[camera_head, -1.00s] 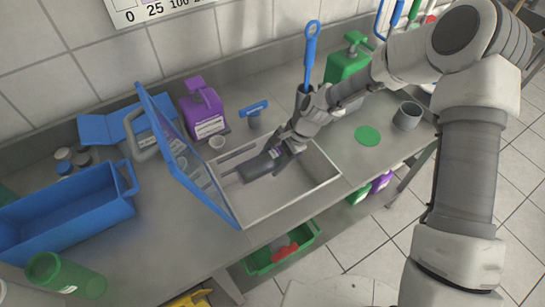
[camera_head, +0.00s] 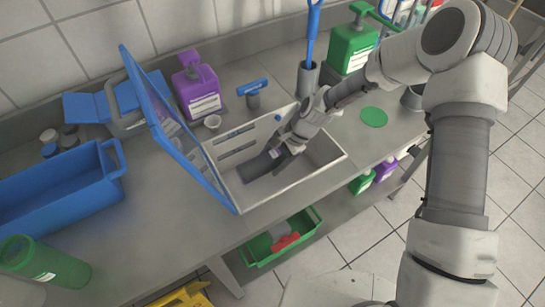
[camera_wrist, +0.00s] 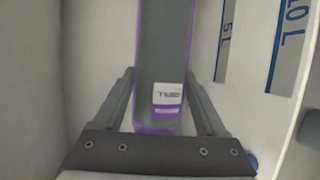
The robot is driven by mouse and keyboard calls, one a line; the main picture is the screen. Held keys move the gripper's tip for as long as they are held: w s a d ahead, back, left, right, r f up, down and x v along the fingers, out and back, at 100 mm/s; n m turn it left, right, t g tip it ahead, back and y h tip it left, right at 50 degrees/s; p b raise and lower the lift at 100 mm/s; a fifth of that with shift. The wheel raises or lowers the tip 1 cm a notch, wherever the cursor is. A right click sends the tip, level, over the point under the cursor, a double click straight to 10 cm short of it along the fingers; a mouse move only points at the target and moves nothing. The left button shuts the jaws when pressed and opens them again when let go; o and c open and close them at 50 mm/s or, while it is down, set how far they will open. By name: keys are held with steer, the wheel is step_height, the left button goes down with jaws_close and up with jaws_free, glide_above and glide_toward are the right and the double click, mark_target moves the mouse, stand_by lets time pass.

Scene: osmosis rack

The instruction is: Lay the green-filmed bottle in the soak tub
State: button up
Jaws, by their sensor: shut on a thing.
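My gripper (camera_head: 280,153) is inside a white tub (camera_head: 300,186) with a hinged blue lid (camera_head: 172,135) standing open at its left. It is shut on a dark grey-green bottle (camera_head: 256,166) with purple edges, which lies tilted or flat within the tub walls. In the wrist view the fingers (camera_wrist: 160,78) flank the bottle (camera_wrist: 163,45), whose white label with a purple band faces the camera. Volume marks show on the tub's inner wall. Whether the bottle touches the tub floor is unclear.
A flat green disc (camera_head: 374,117) lies right of the tub.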

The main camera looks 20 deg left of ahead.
mark_target(268, 178)
steer(key=shift+f+b, duration=1.8)
steer(key=shift+f, duration=1)
steer(key=o, duration=1.3)
steer(key=shift+f, duration=0.1)
steer(key=shift+s+d, duration=0.15)
steer(key=shift+c, duration=0.6)
steer(key=shift+o, duration=0.5)
steer(key=shift+f, duration=0.1)
steer(key=shift+d, duration=0.1)
